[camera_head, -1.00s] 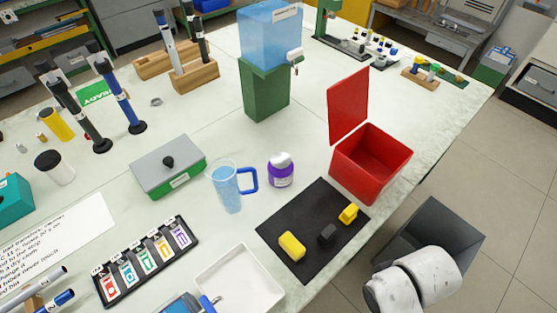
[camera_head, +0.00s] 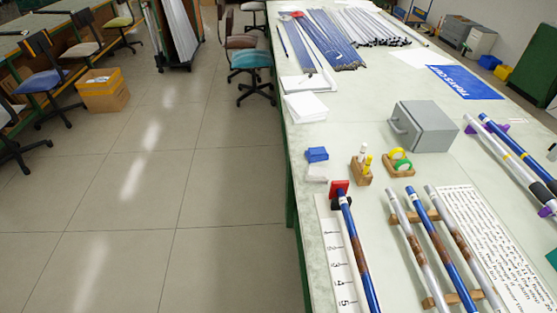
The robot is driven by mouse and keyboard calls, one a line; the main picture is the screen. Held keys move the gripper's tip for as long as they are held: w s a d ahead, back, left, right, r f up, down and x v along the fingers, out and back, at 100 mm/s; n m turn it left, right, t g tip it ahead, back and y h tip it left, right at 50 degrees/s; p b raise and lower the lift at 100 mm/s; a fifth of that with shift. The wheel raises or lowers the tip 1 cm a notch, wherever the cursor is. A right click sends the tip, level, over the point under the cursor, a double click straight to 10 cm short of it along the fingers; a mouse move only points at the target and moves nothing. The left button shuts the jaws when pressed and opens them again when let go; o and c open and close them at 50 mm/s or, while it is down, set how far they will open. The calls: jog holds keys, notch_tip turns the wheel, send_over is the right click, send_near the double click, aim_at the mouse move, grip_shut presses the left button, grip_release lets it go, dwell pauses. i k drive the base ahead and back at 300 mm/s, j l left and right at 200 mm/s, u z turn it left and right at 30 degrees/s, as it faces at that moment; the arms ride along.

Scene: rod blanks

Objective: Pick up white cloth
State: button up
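A flat, white, folded-looking piece (camera_head: 306,107) lies near the left edge of the long pale table (camera_head: 345,120). It may be the white cloth; I cannot tell for sure whether it is cloth or a stack of paper. A smaller whitish piece (camera_head: 316,174) lies nearer, just below a blue block (camera_head: 316,154), and its material is also unclear. Nothing covers the flat white piece. My gripper is not in view.
A grey box with a handle (camera_head: 423,126) stands right of the white piece. Nearer are small wooden holders (camera_head: 361,171) and a rack with rods (camera_head: 432,250). Blue and white rods (camera_head: 330,40) lie at the far end. The floor (camera_head: 190,200) left of the table is open.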

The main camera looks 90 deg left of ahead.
aim_at(313, 175)
jog(key=u, duration=1.8)
